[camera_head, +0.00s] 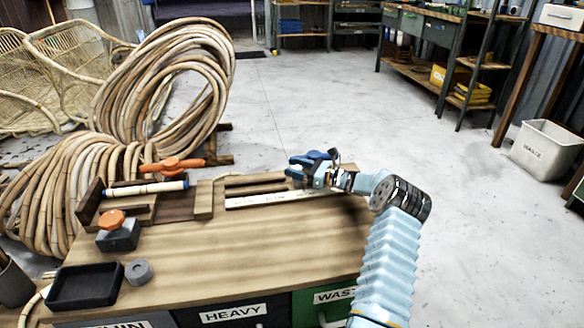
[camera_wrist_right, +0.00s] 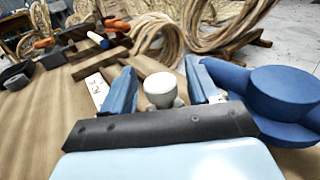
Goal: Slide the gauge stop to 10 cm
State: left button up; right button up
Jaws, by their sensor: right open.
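My right gripper (camera_head: 312,174) is over the far right part of the bench, at the right end of a pale ruled scale (camera_head: 262,200). In the right wrist view, its two blue fingers (camera_wrist_right: 160,84) are apart, with a cream round knob (camera_wrist_right: 160,90) showing between them. The knob looks like the gauge stop's top; whether a finger touches it I cannot tell. The scale also shows in the wrist view (camera_wrist_right: 97,88), left of the fingers; its figures are too small to read. My left gripper is out of view.
A blue-handled part (camera_wrist_right: 280,95) stands close right of my right gripper. An orange-handled part (camera_head: 172,164), a blue-and-white tube (camera_head: 145,188), an orange-knobbed block (camera_head: 117,230) and a black tray (camera_head: 86,286) are at the bench's left. The front middle of the bench is clear.

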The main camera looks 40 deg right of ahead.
jog(key=v, duration=1.1)
jog(key=shift+s+d, duration=0.15)
jog(key=shift+s, duration=0.2)
